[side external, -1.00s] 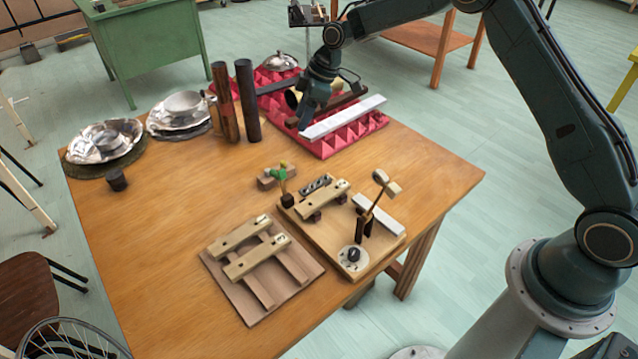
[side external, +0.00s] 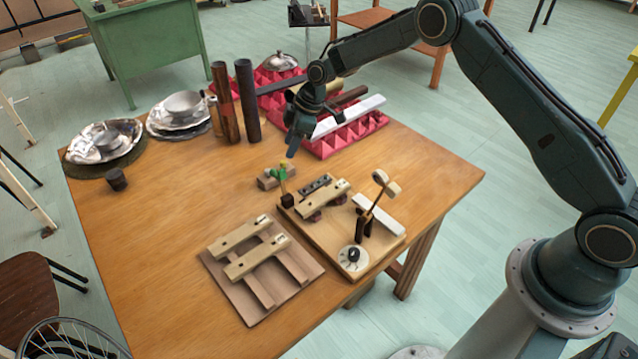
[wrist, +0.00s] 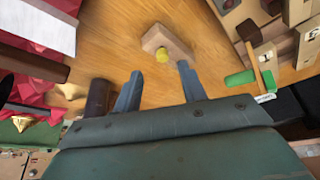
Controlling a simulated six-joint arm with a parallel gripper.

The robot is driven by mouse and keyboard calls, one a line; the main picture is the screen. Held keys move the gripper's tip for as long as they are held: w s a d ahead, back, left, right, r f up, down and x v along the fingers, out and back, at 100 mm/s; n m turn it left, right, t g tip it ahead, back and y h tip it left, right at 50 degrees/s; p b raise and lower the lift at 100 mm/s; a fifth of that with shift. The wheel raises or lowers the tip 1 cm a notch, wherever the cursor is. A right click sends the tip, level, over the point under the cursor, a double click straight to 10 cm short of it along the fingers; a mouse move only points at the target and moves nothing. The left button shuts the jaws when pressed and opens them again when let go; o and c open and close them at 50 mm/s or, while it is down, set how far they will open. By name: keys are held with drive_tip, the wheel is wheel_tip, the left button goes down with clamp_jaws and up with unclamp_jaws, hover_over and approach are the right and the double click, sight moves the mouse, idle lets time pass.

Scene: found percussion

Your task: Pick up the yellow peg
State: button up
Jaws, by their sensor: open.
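The yellow peg (wrist: 162,56) shows its round end at a small wooden block (wrist: 168,42) in the wrist view, just beyond and between my fingertips. In the side view the block (side external: 267,183) lies on the table behind the instrument boards; a small yellow spot near the green mallet head may be the peg, but I cannot tell for sure. My gripper (wrist: 160,69) is open and empty, pointing down towards the block. In the side view my gripper (side external: 291,148) is above and behind the block, apart from it.
Wooden bar boards (side external: 310,272) are in front. Two upright tubes (side external: 247,105) and pink foam (side external: 365,128) with bars stand behind.

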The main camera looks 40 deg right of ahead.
sight(284, 161)
drive_tip(key=shift+x, duration=2.55)
drive_tip(key=shift+s+a, duration=0.15)
clamp_jaws()
